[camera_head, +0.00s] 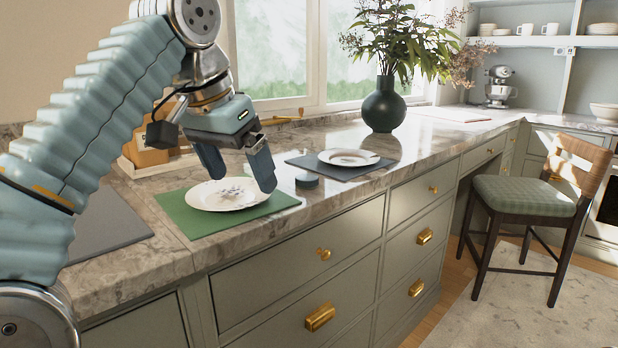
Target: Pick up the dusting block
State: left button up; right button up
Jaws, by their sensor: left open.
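No thing in view is clearly the dusting block. My left gripper (242,180) is open and empty, pointing down over the white plate (225,203) on the green mat (178,212). Its fingers are apart; I cannot tell how high they are above the plate. My right gripper is out of view.
A grey mat (372,171) holds another plate (349,158). A dark vase (384,106) with leafy branches stands farther back. A bare dark mat (107,226) lies at left. A stool (528,193) stands at right. The counter's front edge (300,219) is clear.

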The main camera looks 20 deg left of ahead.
aim_at(303, 180)
jog(key=i, duration=0.9)
